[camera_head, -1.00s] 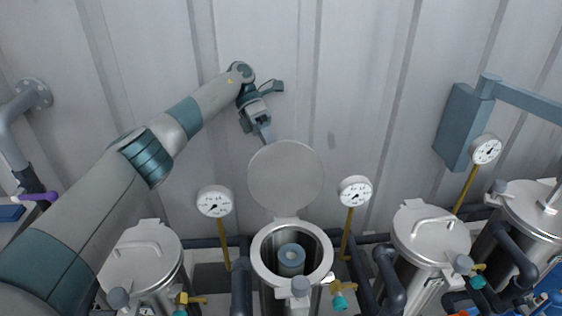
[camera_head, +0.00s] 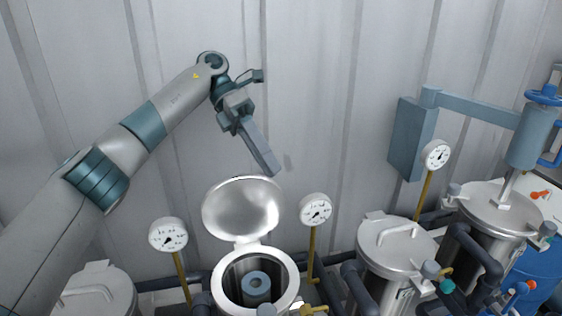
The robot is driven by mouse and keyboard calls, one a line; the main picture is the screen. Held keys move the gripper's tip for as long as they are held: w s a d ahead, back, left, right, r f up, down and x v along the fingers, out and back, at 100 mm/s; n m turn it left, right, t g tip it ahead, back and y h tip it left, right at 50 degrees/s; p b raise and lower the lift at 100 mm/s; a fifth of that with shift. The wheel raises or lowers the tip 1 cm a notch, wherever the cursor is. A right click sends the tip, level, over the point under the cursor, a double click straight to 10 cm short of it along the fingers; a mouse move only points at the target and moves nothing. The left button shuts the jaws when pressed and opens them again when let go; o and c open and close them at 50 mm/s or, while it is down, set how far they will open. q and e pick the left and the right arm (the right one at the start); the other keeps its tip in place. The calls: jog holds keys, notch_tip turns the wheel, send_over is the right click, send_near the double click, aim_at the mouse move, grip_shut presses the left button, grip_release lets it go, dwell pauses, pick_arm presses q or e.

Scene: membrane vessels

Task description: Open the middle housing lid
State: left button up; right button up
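The middle housing (camera_head: 230,291) is an open metal vessel at the bottom centre, with a grey-blue cylindrical cartridge (camera_head: 256,285) inside. Its round lid (camera_head: 241,208) stands up on the hinge at the back rim, leaning back towards the wall. My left gripper (camera_head: 270,168) is above and behind the lid, close to its upper right edge. It appears apart from the lid. Its fingers look like one bar from this side, so I cannot tell whether they are open or shut. My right gripper is not in view.
Closed lidded vessels stand to the left (camera_head: 97,291) and right (camera_head: 397,240), with another farther right (camera_head: 497,207). Gauges (camera_head: 168,234) and (camera_head: 316,209) flank the open lid. A blue-grey arm with a box (camera_head: 411,138) is mounted on the wall.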

pick_arm(q)
jog(key=shift+s+d+r, duration=0.3)
jog(key=shift+d+r, duration=0.2)
jog(key=shift+d, duration=0.3)
jog(key=shift+s+d+r, duration=0.3)
jog(key=shift+d+r, duration=0.2)
jog(key=shift+d, duration=0.25)
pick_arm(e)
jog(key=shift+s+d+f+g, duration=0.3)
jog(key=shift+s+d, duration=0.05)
pick_arm(q)
jog(key=shift+c, duration=0.3)
grip_shut()
jog(key=w+a+r+n+t+y+p, duration=0.1)
jog(key=a+r+n+t+y+p, duration=0.2)
jog(key=a+n, duration=0.6)
jog(key=shift+w+r+n+y+p, duration=0.25)
jog(key=shift+n+y+p, duration=1.05)
jog(key=shift+n, duration=2.3)
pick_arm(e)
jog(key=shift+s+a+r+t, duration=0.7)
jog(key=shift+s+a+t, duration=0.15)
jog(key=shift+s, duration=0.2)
pick_arm(q)
jog(key=shift+s, duration=0.1)
